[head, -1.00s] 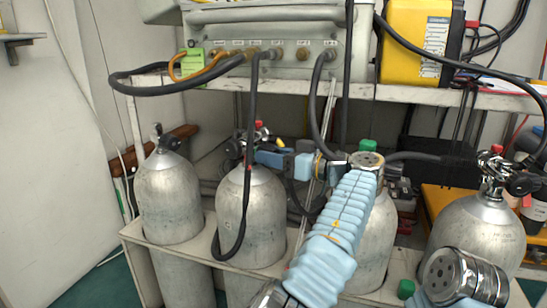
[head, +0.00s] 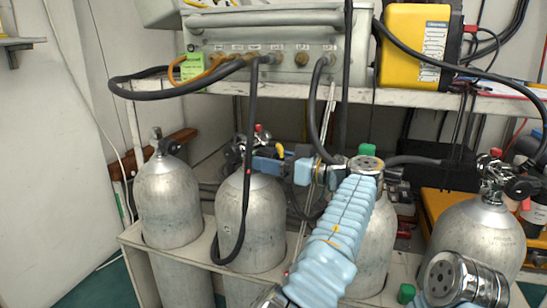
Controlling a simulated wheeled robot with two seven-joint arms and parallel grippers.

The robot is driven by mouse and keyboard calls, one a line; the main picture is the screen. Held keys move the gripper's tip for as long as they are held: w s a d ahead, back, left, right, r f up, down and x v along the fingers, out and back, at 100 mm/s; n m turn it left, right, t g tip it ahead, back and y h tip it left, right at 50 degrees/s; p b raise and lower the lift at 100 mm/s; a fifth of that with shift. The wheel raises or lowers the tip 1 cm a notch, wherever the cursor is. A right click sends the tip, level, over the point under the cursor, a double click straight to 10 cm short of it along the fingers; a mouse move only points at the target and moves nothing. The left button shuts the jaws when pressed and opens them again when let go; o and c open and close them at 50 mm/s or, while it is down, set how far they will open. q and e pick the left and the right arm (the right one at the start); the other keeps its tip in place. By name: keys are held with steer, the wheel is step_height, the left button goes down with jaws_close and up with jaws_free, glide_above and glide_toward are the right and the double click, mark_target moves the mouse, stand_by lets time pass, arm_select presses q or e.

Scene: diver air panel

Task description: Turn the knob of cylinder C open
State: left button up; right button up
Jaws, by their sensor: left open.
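Grey cylinders stand in a row, and I cannot read any letter that marks cylinder C. The second cylinder from the left (head: 245,215) has a dark valve with a red-topped part (head: 258,129) above its neck. My left gripper (head: 284,167), with blue parts, reaches left from the wrist and is open close to the right side of that valve. Contact with a knob cannot be made out. The third cylinder (head: 378,250) is largely hidden behind my blue-sleeved left arm, its valve out of sight. My right gripper is not in view.
The far-left cylinder (head: 168,200) and far-right cylinder (head: 478,235) stand in the same rack (head: 185,258). Black hoses (head: 250,110) hang from the grey panel (head: 275,45) and pass close to my left gripper. A yellow case (head: 412,45) sits on the shelf.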

mark_target(274, 153)
arm_select(q)
steer(key=shift+r, duration=0.45)
steer(key=r, duration=0.1)
steer(key=r+p, duration=0.1)
steer(key=r, duration=0.1)
steer(key=shift+s+p, duration=0.25)
steer(key=shift+p, duration=0.1)
steer(key=s+r+b, duration=0.1)
steer(key=s+r, duration=0.8)
steer(key=s, duration=0.4)
steer(key=shift+s+b, duration=0.25)
steer(key=shift+b, duration=0.05)
